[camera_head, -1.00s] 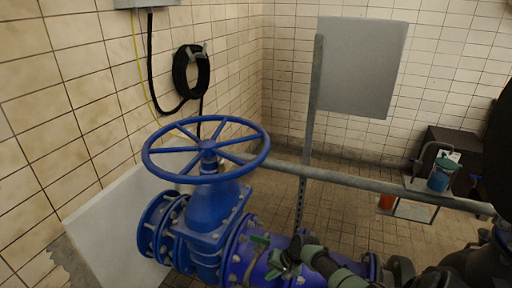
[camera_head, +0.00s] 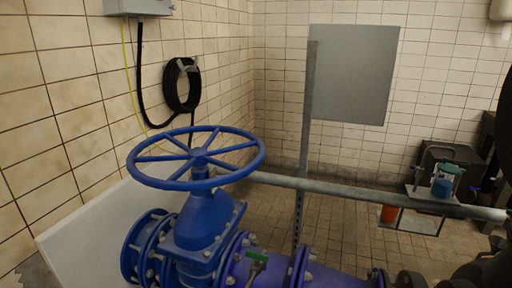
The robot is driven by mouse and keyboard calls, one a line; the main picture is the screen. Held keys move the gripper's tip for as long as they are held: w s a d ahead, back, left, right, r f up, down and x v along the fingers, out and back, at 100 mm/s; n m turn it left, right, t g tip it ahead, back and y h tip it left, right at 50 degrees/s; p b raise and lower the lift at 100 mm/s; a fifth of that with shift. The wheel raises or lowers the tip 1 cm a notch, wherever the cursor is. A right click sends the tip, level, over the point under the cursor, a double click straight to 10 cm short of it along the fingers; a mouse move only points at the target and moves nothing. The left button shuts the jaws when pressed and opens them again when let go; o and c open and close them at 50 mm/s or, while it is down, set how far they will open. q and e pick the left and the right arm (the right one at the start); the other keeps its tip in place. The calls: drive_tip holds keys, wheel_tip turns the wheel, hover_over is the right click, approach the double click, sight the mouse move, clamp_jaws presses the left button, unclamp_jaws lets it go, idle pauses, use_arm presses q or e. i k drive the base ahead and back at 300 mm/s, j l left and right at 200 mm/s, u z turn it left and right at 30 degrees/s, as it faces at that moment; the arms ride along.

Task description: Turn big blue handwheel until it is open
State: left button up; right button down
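The big blue handwheel (camera_head: 199,158) sits left of the middle in the head view. It lies roughly level, with a round rim and several spokes meeting at a hub. It sits on top of a blue valve body (camera_head: 205,220) that is bolted into a blue flanged pipe. Nothing touches the wheel, and its whole rim shows. The frame does not show whether the valve is open or shut. Neither of my grippers is in view.
A white slab (camera_head: 85,235) leans at left. A black hose (camera_head: 182,85) hangs on the tiled wall.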

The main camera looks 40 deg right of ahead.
sight(197, 157)
drive_tip(key=i+j+z, duration=0.15)
drive_tip(key=i+z, duration=0.25)
drive_tip(key=i+j+z, duration=0.4)
drive_tip(key=i+l, duration=0.1)
